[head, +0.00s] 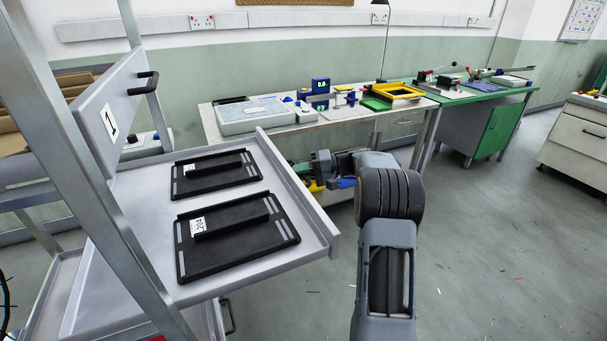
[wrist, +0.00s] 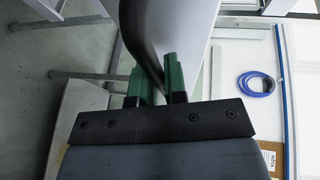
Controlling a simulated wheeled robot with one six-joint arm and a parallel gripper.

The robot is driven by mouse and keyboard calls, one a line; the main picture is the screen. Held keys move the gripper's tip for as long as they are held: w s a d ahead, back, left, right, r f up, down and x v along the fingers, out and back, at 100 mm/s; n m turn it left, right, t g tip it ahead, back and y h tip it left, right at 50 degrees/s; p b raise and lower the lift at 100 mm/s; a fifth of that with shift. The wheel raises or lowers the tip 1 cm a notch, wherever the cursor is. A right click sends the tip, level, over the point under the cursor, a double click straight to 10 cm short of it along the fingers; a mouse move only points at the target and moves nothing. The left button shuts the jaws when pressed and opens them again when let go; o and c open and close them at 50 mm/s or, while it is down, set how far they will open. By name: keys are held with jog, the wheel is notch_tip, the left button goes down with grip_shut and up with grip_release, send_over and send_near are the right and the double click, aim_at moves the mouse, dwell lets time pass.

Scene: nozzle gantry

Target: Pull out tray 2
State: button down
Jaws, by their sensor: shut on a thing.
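A light grey tray (head: 130,236) sticks well out of the metal rack, below a front panel marked 1 (head: 108,118). I take it as tray 2; its own number is hidden, as its front faces away from the head camera. In the wrist view, my gripper (wrist: 160,78) has its green fingers shut on a black curved handle (wrist: 137,35) at the tray's front. In the head view the fingertips are hidden behind the tray's front wall. Two black plates with raised bars, one nearer (head: 236,250) and one farther (head: 236,179), lie flat in the tray.
Panel 1 has its own black handle (head: 144,83) and sits back in the rack. A rack post (head: 110,215) stands in front of the tray at left. A workbench (head: 222,135) with instruments stands behind. The grey floor (head: 480,230) to the right is clear.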

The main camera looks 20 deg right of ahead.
jog(key=shift+d, duration=0.4)
jog(key=c, duration=1.2)
grip_release()
jog(key=shift+w, duration=0.1)
jog(key=shift+d, duration=0.15)
jog(key=v, duration=1.3)
jog(key=shift+d+r, duration=0.15)
jog(key=shift+d, duration=0.1)
